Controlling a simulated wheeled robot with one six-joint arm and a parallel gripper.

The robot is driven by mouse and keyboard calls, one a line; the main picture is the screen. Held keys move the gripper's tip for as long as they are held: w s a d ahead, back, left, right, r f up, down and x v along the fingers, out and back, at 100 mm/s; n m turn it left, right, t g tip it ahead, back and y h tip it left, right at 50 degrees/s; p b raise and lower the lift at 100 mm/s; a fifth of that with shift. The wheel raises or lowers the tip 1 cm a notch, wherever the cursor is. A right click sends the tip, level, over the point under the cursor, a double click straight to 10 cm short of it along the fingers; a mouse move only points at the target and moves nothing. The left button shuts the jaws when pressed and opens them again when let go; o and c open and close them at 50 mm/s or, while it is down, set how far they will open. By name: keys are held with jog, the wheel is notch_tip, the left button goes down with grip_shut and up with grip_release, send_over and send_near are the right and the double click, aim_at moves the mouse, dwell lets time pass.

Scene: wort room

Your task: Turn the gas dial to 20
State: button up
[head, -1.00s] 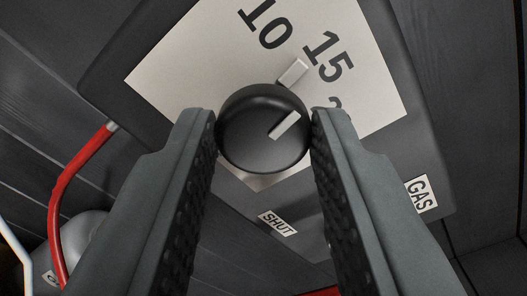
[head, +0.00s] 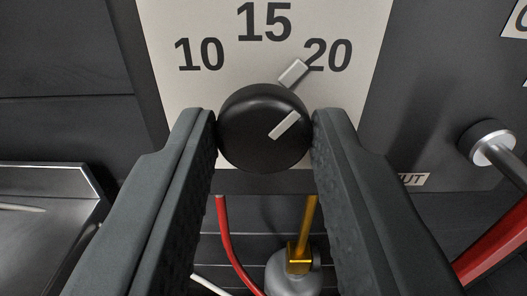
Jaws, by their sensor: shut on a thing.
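My gripper (head: 264,135) is shut on the round black dial (head: 255,110), one finger on each side. The dial has a white stripe (head: 285,125) on its face. A pale pointer (head: 293,72) sticks out beyond its rim to the upper right. The pale scale plate (head: 170,20) behind shows 10 on the left, 15 at the top and 20 on the right. The pointer's tip is at the lower left of the numeral 20 (head: 328,54) and points toward it. The lower scale is hidden behind the dial and fingers.
A silver-ended knob (head: 487,137) and a red bar (head: 495,240) are at the right. A partly covered label (head: 413,180) ends in "UT". Below are a red hose (head: 226,235), a yellow pipe (head: 308,222) and a grey rounded body (head: 290,280). A metal tray (head: 50,185) is at the left.

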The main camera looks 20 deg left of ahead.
jog(key=shift+f+m, duration=0.15)
jog(key=shift+m, duration=0.85)
jog(key=o, duration=0.9)
jog(key=shift+o, duration=0.2)
jog(key=shift+s+d, duration=0.25)
jog(key=shift+s, duration=0.25)
jog(key=v, duration=1.6)
jog(key=shift+s, duration=0.15)
